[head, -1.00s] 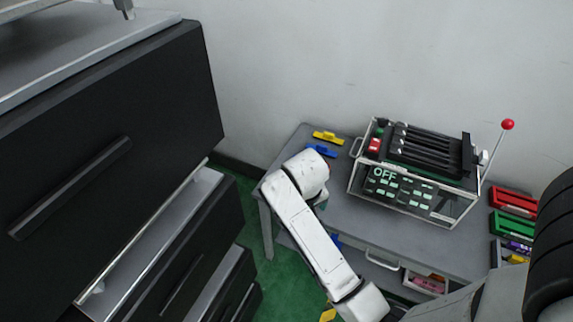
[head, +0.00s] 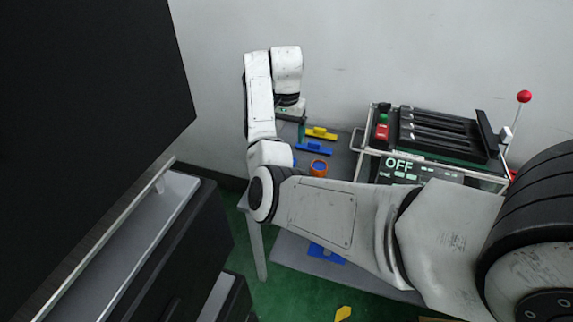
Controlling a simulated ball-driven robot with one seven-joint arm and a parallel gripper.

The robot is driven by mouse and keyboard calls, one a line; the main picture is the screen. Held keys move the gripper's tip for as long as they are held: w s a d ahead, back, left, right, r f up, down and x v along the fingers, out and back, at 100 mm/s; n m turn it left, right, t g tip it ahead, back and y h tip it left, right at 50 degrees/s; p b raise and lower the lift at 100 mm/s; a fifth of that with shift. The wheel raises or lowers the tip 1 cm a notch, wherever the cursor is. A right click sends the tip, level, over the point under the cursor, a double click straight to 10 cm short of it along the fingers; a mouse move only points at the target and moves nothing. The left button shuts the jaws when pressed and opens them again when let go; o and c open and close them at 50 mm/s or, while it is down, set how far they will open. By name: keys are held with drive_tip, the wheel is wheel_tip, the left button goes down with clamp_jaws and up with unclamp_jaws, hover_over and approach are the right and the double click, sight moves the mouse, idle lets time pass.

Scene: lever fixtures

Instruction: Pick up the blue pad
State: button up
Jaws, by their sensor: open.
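The blue pad (head: 314,147) lies on the grey table near its left back part, just in front of a yellow pad (head: 321,134). Each has a small raised block on top. My gripper (head: 298,127) hangs from the raised white arm, just left of the two pads and above the table. Only part of its fingers shows; it is open and appears empty. I cannot tell its exact height over the table.
An orange round item with a blue top (head: 319,168) stands in front of the blue pad. The lever fixture (head: 437,140) with an "OFF" display is to the right. Dark drawers (head: 185,240) stand at left. Another blue piece (head: 326,252) lies on the lower shelf.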

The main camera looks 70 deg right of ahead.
wheel_tip(320, 180, down, 5)
drive_tip(key=shift+r+b, duration=0.1)
drive_tip(key=shift+b, duration=0.45)
drive_tip(key=f, duration=0.1)
drive_tip(key=f+b, duration=0.1)
drive_tip(key=f, duration=0.1)
drive_tip(key=f+b, duration=0.1)
drive_tip(key=f, duration=0.1)
drive_tip(key=shift+s, duration=0.25)
drive_tip(key=c, duration=1.1)
